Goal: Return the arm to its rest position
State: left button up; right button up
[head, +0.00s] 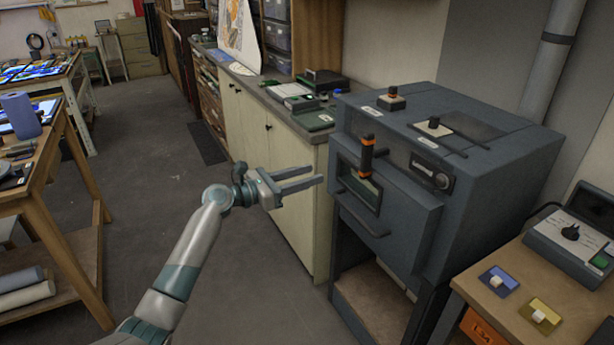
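My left arm (194,245) reaches up from the bottom of the head view. My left gripper (305,181) is open, with its two fingers apart and pointing right, and nothing shows between them. It appears just left of the grey kiln (480,190) and in front of the cream cabinet; the exact gap to the kiln is hard to tell. My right gripper is out of view.
The kiln's front door (385,215) looks closed, with an orange-banded handle (366,157). A wooden table (590,300) with a control box (575,245) and two small tiles stands at right. A wooden workbench (75,235) stands at left. The floor (150,190) between is clear.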

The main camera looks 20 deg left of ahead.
pick_arm(q)
jog(key=shift+f, duration=0.15)
jog(key=s+a+f+m+g+y, duration=0.1)
jog(key=s+f+m+g+y, duration=0.2)
jog(key=f, duration=1.6)
jog(key=s+a+f+m+g+y, duration=0.1)
jog(key=s+f+m+y, duration=0.3)
jog(key=f, duration=1.6)
jog(key=s+f+m+g+y+b, duration=0.1)
jog(key=s+f+m+g, duration=0.15)
jog(key=s+f, duration=0.9)
jog(key=s+d+f+m+g+y, duration=0.3)
jog(key=s+f+m, duration=0.8)
jog(key=s+f, duration=1.1)
jog(key=s+d+f+m+g, duration=0.2)
jog(key=s+m, duration=0.3)
jog(key=s, duration=0.9)
jog(key=s+d+f+m+g+b, duration=0.1)
jog(key=s+m, duration=0.4)
jog(key=s, duration=0.9)
notch_tip(320, 180, down, 2)
jog(key=shift+s+d+f+m+g, duration=0.15)
jog(key=shift+s+d+m+g, duration=0.2)
jog(key=shift+d, duration=0.45)
